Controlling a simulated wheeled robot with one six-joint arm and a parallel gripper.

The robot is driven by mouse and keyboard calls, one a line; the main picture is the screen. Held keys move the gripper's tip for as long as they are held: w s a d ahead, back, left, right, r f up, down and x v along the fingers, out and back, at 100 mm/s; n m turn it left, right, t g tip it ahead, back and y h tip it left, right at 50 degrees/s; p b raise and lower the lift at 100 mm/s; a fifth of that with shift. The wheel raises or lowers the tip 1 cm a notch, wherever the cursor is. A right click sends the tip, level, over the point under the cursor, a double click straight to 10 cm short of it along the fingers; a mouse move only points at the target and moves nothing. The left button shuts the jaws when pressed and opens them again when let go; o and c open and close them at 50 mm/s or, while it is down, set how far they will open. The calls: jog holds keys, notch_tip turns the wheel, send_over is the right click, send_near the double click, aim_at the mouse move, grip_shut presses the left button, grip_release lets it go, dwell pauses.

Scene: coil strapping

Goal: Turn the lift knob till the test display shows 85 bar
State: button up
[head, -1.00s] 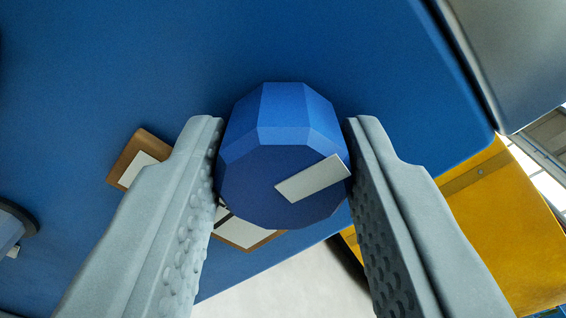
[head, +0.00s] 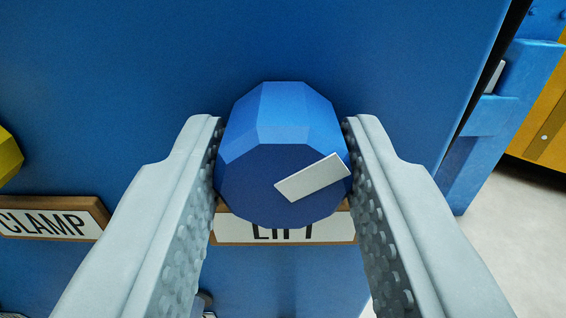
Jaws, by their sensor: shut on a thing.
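The lift knob (head: 280,150) is a blue faceted knob with a white pointer mark on its face. It stands out from a blue panel (head: 150,80) in the middle of the head view. The mark slants up to the right. My gripper (head: 283,150) is shut on the knob, one grey finger on its left side and one on its right. A white label (head: 240,231) in a brown frame, reading LIFT, lies below the knob, partly hidden by the knob and the fingers. The test display is not in view.
A CLAMP label (head: 50,219) sits on the panel at the left, with part of a yellow knob (head: 8,156) above it. Past the panel's right edge are a blue post (head: 500,120) and a yellow part (head: 553,130). Pale floor shows at the lower right.

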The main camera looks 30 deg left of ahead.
jog(key=shift+m, duration=2)
jog(key=o, duration=0.7)
jog(key=shift+d, duration=0.1)
jog(key=v, duration=1.7)
jog(key=shift+s, duration=0.2)
